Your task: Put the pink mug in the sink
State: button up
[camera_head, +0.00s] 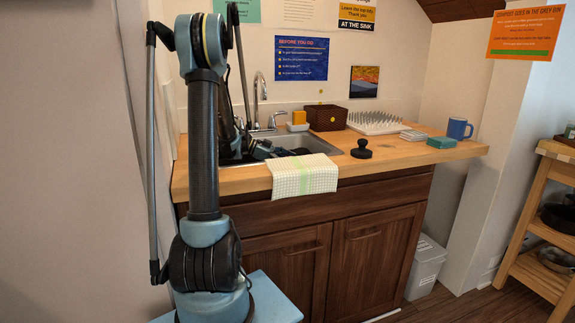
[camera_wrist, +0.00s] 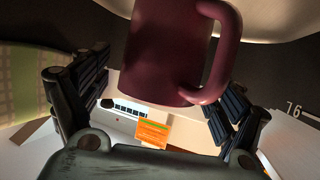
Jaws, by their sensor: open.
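The pink mug (camera_wrist: 168,48) shows dark pink in the wrist view at the top centre, close to the camera, its handle on the right. It lies between and just beyond the spread fingers of my gripper (camera_wrist: 158,88), which is open. In the head view my gripper (camera_head: 268,151) is low at the steel sink (camera_head: 316,142), partly hidden by my arm. The mug does not show in the head view. I cannot tell what the mug rests on.
A checked cloth (camera_head: 302,176) hangs over the counter's front edge. A black round-knobbed object (camera_head: 361,150), brown basket (camera_head: 326,117), drying rack (camera_head: 377,122), teal block (camera_head: 441,142) and blue mug (camera_head: 458,129) stand right of or behind the sink. The faucet (camera_head: 260,92) rises behind it.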

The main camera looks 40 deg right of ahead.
notch_tip(320, 180, up, 10)
dwell(0.6)
